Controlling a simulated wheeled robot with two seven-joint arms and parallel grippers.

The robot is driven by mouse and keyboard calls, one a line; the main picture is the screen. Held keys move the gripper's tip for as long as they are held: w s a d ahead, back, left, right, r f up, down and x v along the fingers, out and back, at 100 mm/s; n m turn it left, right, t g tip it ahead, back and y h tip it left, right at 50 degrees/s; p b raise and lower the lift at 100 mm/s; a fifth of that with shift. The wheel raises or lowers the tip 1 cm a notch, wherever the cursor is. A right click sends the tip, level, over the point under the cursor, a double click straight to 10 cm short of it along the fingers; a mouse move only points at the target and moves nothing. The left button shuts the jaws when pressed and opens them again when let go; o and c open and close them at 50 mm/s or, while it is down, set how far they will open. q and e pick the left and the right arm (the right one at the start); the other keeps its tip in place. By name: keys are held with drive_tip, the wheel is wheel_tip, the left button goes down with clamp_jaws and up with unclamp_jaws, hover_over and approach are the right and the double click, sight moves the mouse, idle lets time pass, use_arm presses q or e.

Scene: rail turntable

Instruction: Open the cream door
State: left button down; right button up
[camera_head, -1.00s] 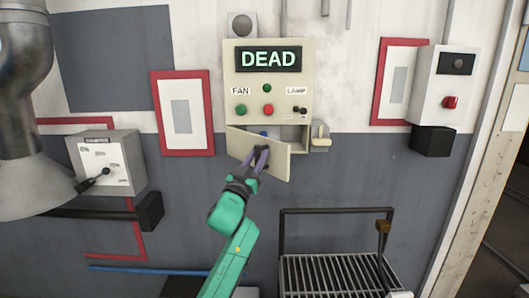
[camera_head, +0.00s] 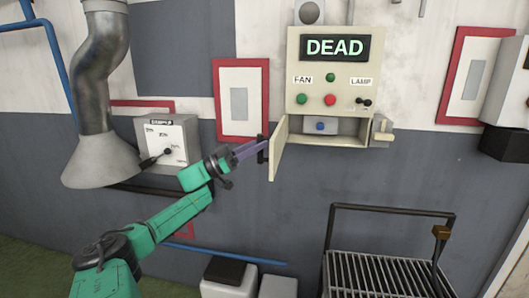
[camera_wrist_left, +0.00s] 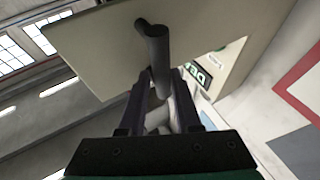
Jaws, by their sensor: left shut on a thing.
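The cream door (camera_head: 279,148) hangs at the lower left of the cream control box (camera_head: 312,82). It is swung well out from the box and shows nearly edge-on. The compartment behind it is exposed, with a blue button (camera_head: 320,126) inside. My left gripper (camera_head: 258,147) is at the door's outer face, shut on its dark handle (camera_head: 262,157). In the left wrist view the handle (camera_wrist_left: 155,48) stands up between the fingers (camera_wrist_left: 158,100), with the door's cream panel (camera_wrist_left: 95,45) behind it. My right gripper is not in view.
The box bears a "DEAD" display (camera_head: 335,47), buttons and a lamp switch. A cream latch (camera_head: 382,131) sits right of the compartment. A railed rack (camera_head: 385,275) stands below right.

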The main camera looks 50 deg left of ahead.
use_arm(q)
drive_tip(key=shift+s+a+r, duration=0.15)
drive_tip(key=shift+a+r, duration=0.35)
drive_tip(key=shift+a, duration=0.05)
drive_tip(key=c, duration=1)
unclamp_jaws()
drive_tip(key=shift+o, duration=1.3)
drive_tip(key=shift+f, duration=0.1)
drive_tip(key=shift+w+d+f, duration=0.1)
drive_tip(key=shift+w+f, duration=0.2)
drive_tip(key=shift+w, duration=0.1)
drive_tip(key=shift+f, duration=0.1)
